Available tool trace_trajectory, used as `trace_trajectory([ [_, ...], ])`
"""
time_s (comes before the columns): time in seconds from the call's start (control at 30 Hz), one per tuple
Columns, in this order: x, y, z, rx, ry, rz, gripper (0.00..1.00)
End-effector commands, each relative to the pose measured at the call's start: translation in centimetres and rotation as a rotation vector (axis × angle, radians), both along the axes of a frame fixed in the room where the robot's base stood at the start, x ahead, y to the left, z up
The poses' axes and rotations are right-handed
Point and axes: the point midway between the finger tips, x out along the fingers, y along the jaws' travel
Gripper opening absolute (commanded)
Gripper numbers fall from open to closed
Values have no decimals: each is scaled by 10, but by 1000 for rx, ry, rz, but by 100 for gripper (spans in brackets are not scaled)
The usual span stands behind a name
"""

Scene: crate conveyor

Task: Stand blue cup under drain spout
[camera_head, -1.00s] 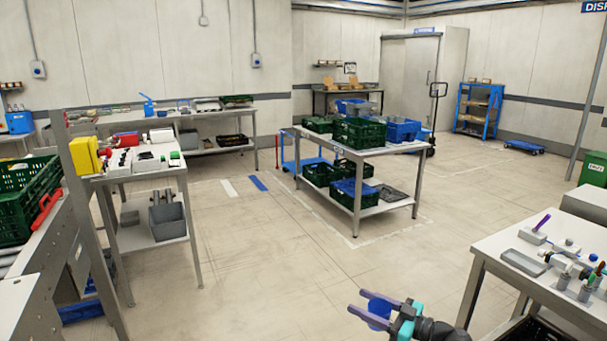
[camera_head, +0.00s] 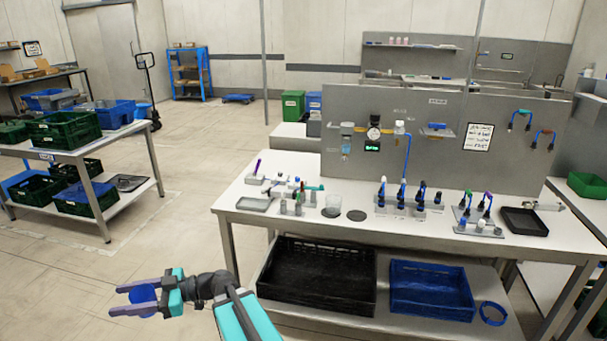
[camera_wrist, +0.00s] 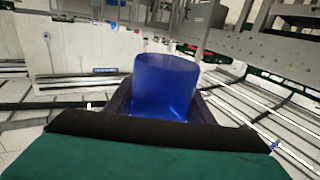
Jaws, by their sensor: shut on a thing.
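My gripper (camera_head: 128,298) is shut on the blue cup (camera_head: 143,296) and holds it in the air over the floor, to the lower left in the head view. The blue cup fills the middle of the wrist view (camera_wrist: 166,86), between the jaws. The workbench (camera_head: 300,228) stands to the right of my gripper, with a grey back panel (camera_head: 420,120) carrying a gauge, small fittings and a blue tube. I cannot make out which fitting is the drain spout.
On the bench stand a clear beaker (camera_head: 333,206), a grey tray (camera_head: 254,204), several valves and a black tray (camera_head: 524,221). Black (camera_head: 315,306) and blue (camera_head: 431,306) crates sit on its lower shelf. A crate table (camera_head: 90,147) is at left; open floor lies between.

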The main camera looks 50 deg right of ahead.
Motion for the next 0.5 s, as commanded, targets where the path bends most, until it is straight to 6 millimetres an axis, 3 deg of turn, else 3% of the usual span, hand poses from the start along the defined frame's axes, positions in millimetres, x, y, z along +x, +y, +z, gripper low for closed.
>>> trace_trajectory([
  [0.03, 0, 0, 16, 0, 0, 0, 27],
  [0.5, 0, 0, 84, 0, 0, 0, 27],
])
